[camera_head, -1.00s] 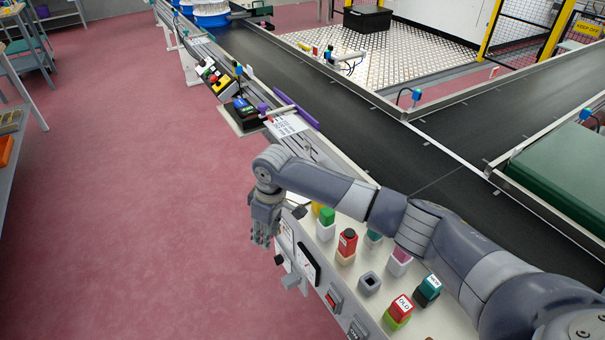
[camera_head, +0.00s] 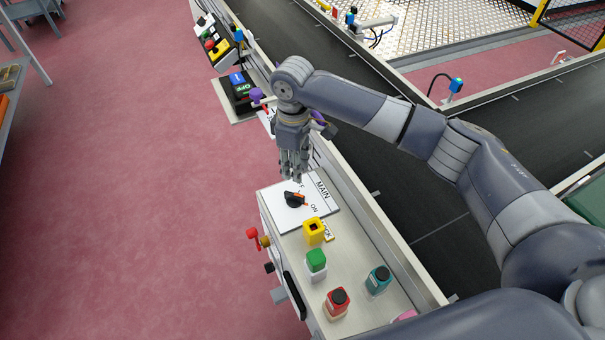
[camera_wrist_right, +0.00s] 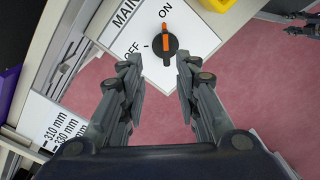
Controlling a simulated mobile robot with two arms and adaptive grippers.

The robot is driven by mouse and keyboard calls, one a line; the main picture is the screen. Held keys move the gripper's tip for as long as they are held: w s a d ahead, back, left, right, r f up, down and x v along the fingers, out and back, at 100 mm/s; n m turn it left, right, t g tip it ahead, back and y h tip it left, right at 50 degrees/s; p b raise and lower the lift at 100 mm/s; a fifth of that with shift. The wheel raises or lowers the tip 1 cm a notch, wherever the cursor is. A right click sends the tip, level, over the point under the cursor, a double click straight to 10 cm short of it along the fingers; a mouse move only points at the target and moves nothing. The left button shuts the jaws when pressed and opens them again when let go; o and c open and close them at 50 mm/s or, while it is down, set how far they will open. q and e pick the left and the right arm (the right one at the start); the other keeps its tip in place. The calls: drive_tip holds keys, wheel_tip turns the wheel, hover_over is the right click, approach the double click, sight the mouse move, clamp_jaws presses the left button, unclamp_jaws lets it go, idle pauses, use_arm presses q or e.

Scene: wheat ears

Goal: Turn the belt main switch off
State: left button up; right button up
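The belt main switch is a black rotary knob (camera_head: 294,199) with an orange pointer, on a white plate (camera_head: 317,208) marked MAIN, ON and OFF. The knob also shows in the right wrist view (camera_wrist_right: 157,47), its orange pointer turned towards ON. My right gripper (camera_head: 292,179) is open and empty, fingers down, just above the OFF side of the knob. In the right wrist view its two fingertips (camera_wrist_right: 158,73) stand apart, with the knob beyond the gap. Dark jointed parts at that view's upper right edge (camera_wrist_right: 304,24) look like my left gripper, mostly cut off.
Yellow (camera_head: 314,231), green (camera_head: 316,261), red (camera_head: 337,303) and teal (camera_head: 378,280) buttons stand on the panel near the switch. A red handle (camera_head: 253,238) sticks out at the panel's left side. The black conveyor belt (camera_head: 400,190) runs along the right.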

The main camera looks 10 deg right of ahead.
sight(294, 194)
drive_tip(key=f, duration=0.1)
drive_tip(key=s+f, duration=0.1)
drive_tip(key=a+f, duration=0.1)
drive_tip(key=shift+s+f, duration=0.15)
drive_tip(key=shift+f, duration=0.25)
drive_tip(key=f, duration=0.3)
drive_tip(key=shift+w+d+f, duration=0.1)
drive_tip(key=shift+w+d, duration=0.05)
drive_tip(key=shift+w, duration=0.05)
wheel_tip(294, 194, down, 3)
drive_tip(key=shift+r, duration=0.1)
drive_tip(key=shift+c, duration=0.2)
clamp_jaws()
use_arm(q)
drive_tip(key=s, duration=0.1)
drive_tip(key=s+a, duration=0.2)
drive_tip(key=shift+s+f, duration=0.25)
drive_tip(key=shift+s, duration=0.05)
